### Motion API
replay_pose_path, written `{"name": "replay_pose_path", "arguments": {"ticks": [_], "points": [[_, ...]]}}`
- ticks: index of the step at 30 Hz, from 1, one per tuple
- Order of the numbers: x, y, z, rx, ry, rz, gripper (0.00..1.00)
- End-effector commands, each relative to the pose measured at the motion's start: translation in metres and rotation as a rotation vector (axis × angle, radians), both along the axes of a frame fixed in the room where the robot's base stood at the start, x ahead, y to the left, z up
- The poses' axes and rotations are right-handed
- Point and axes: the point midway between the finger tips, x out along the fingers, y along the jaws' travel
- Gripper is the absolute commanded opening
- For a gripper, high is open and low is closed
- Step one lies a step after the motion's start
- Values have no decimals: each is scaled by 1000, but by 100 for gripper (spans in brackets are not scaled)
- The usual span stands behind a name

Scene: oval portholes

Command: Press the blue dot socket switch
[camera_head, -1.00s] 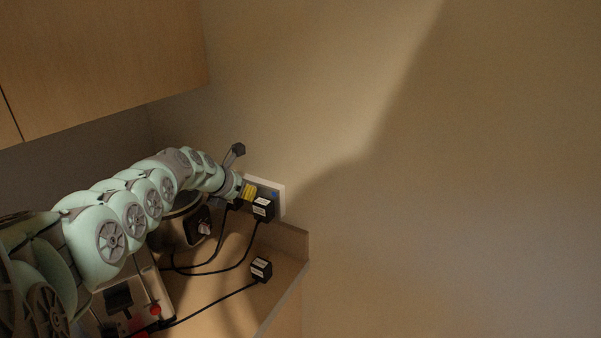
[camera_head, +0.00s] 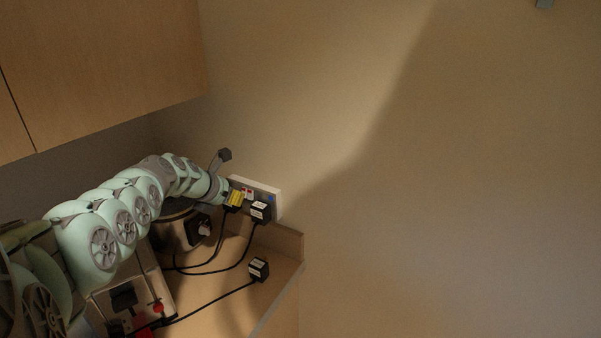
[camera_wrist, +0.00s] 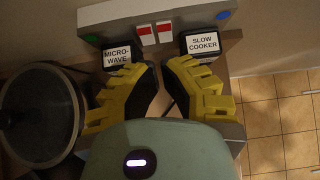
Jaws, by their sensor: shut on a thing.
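The socket plate (camera_head: 262,190) is on the wall above the counter. In the wrist view it has a blue dot (camera_wrist: 223,15) at its right end and a green dot (camera_wrist: 90,38) at its left. Two red and white switches are between them; the right one (camera_wrist: 164,31) is nearer the blue dot. A plug labelled slow cooker (camera_wrist: 203,43) is below the blue dot, one labelled microwave (camera_wrist: 117,54) below the green. My gripper (camera_wrist: 166,68) has yellow fingers below the switches, apart from them, and shows in the head view (camera_head: 234,200). What it grips is unclear.
A loose plug (camera_head: 259,270) lies on the counter (camera_head: 237,306) near its right edge, its cable running left. An appliance with a knob (camera_head: 203,229) stands below my wrist. A wooden cabinet (camera_head: 100,60) hangs at upper left.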

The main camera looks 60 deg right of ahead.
Motion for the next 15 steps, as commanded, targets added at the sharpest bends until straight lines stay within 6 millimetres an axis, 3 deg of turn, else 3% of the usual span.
{"name": "replay_pose_path", "arguments": {"ticks": [15], "points": [[-2,34,47,-6,-2,0,0]]}}
